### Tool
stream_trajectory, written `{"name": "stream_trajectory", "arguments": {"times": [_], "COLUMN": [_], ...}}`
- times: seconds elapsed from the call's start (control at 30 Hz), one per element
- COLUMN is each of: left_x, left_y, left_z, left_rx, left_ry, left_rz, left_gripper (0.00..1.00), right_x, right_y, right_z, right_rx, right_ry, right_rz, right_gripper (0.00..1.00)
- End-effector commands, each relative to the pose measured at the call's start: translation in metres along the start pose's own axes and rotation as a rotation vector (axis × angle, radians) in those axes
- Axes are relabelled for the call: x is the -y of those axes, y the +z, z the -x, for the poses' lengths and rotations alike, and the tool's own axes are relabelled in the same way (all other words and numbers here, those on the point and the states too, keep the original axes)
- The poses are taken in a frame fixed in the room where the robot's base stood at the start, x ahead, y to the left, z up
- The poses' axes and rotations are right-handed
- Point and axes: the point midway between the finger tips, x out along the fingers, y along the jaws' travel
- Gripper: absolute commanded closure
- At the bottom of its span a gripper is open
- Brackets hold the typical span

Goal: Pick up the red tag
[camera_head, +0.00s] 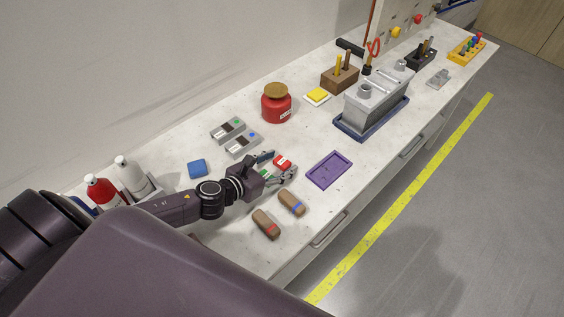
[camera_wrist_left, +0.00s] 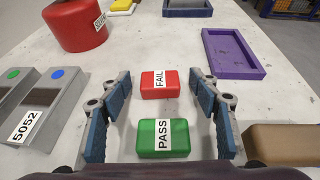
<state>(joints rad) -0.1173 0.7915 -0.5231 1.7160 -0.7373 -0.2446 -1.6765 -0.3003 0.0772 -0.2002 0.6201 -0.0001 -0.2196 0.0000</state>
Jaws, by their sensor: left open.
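The red tag (camera_wrist_left: 160,84) is a small red block with a white FAIL label, lying flat on the bench. It also shows in the head view (camera_head: 282,161), just beyond my left gripper's fingers. My left gripper (camera_head: 284,167) is open, low over the bench. In the left wrist view its blue-padded fingers (camera_wrist_left: 158,105) stand on either side. A green tag (camera_wrist_left: 163,138) marked PASS lies between them, nearer to me, and the red tag is just ahead of it, near the fingertips. Neither tag is clamped. My right gripper is not in view.
A purple tray (camera_head: 330,169) lies ahead to the right. Grey meters (camera_head: 243,144) stand left of the gripper, and brown blocks (camera_head: 266,223) lie to its right. A red jar (camera_head: 276,104) and a grey jig (camera_head: 376,98) stand farther along the bench.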

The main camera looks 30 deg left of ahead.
Motion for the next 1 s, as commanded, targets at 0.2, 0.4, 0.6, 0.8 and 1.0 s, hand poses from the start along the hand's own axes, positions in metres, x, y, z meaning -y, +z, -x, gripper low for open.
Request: {"name": "stream_trajectory", "arguments": {"times": [0.2, 0.4, 0.6, 0.8, 1.0], "left_x": [0.000, 0.000, 0.000, -0.001, -0.001], "left_y": [0.000, 0.000, 0.001, 0.011, 0.044], "left_z": [0.000, 0.000, 0.001, 0.004, 0.017], "left_rx": [0.000, 0.000, 0.000, 0.003, 0.006], "left_ry": [0.000, 0.000, 0.001, 0.000, -0.002], "left_rz": [0.000, 0.000, 0.000, -0.003, -0.007], "left_gripper": [0.66, 0.85, 0.85, 0.85, 0.85], "right_x": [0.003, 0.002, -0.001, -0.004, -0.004], "right_y": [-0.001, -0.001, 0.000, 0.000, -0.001], "right_z": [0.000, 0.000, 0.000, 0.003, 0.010], "right_rx": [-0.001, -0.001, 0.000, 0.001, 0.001], "right_ry": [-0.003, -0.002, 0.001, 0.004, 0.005], "right_rz": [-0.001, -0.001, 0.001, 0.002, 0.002], "right_gripper": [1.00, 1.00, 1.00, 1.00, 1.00]}}
